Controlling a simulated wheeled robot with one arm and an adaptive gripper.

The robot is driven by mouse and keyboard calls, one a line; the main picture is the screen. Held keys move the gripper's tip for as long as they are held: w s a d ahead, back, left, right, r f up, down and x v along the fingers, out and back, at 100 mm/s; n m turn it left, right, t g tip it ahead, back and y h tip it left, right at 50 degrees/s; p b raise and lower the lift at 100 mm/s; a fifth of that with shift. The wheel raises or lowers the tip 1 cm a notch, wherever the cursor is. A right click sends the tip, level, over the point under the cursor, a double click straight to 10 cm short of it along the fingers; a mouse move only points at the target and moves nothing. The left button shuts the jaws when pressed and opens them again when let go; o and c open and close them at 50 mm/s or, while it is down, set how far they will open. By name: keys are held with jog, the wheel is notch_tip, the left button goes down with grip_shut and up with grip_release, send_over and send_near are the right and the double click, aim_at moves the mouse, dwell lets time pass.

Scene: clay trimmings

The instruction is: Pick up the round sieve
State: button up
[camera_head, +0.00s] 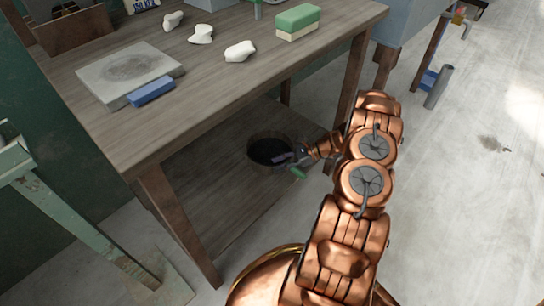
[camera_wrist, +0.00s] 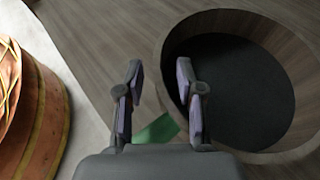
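The round sieve (camera_head: 252,158) has a wooden rim and a dark mesh. It lies on the lower shelf under the wooden table. In the wrist view the sieve (camera_wrist: 292,38) fills the right side, with its rim close to the right finger. My gripper (camera_head: 288,162) reaches under the table beside the sieve. In the wrist view my gripper (camera_wrist: 160,88) is open, and only bare shelf and a bit of green show between its fingers. The right finger overlaps the near rim in the picture; I cannot tell whether it touches.
A wooden table (camera_head: 215,95) stands over the lower shelf (camera_head: 200,195). A table leg (camera_head: 352,80) stands near my arm. On top are white clay lumps (camera_head: 240,51), a slab (camera_head: 110,72), a blue block (camera_head: 151,91) and a green-and-white block (camera_head: 298,22). A green object (camera_wrist: 157,130) lies near the sieve.

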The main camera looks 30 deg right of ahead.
jog(key=shift+x, duration=1.1)
jog(key=shift+c, duration=0.4)
grip_shut()
